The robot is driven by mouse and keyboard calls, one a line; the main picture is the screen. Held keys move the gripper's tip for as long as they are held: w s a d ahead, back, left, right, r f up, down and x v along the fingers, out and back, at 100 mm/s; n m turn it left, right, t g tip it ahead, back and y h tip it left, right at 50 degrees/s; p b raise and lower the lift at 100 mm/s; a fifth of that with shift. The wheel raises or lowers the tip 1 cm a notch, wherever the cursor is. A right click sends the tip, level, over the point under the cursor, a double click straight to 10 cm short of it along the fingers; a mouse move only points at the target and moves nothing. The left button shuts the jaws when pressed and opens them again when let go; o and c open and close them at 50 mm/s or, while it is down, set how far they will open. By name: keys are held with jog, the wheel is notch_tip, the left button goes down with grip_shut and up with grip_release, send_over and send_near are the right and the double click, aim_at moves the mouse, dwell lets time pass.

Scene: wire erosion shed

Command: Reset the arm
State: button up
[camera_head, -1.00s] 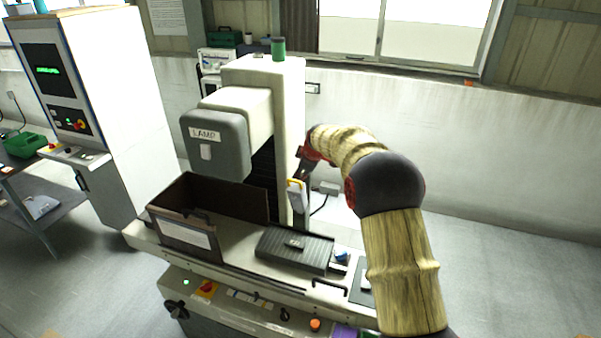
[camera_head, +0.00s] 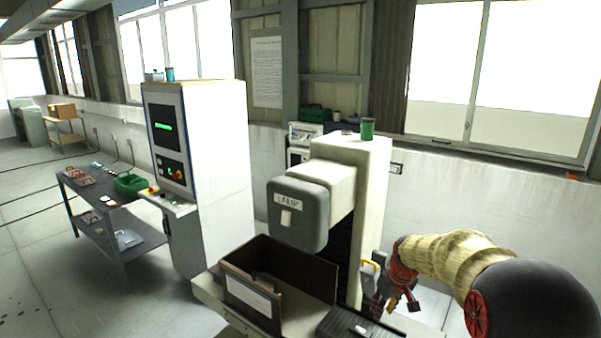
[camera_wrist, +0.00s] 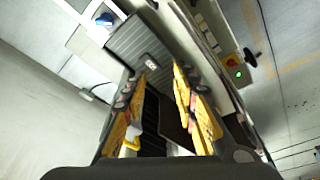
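My arm (camera_head: 455,256) reaches in from the lower right of the head view. My gripper (camera_head: 402,300) is beside the grey-and-white machine (camera_head: 370,165), right of its column. In the wrist view my gripper (camera_wrist: 160,84) has its yellow-padded fingers apart, with nothing seen held between them.
The machine has a grey head marked LAMP (camera_head: 297,215) and an open brown tank (camera_head: 247,302). A dark ribbed plate (camera_head: 345,322) lies right of the tank. A control cabinet (camera_head: 215,150) and a table with a green bin (camera_head: 130,185) stand left. Floor (camera_head: 60,290) is clear at lower left.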

jog(key=s+a+f+m+b, duration=0.1)
jog(key=s+b, duration=0.5)
jog(key=s, duration=0.6)
jog(key=s+a+f+m+t+b, duration=0.1)
jog(key=s+a+f+b, duration=0.1)
jog(key=s+b, duration=0.5)
jog(key=s+a+f+m+t+b, duration=0.1)
jog(key=s+b, duration=0.5)
jog(key=s, duration=1.3)
jog(key=shift+s+a+f+h+b, duration=0.25)
jog(key=shift+a+f+h+b, duration=0.05)
jog(key=shift+a+f, duration=0.5)
jog(key=shift+o, duration=0.2)
jog(key=shift+r, duration=0.1)
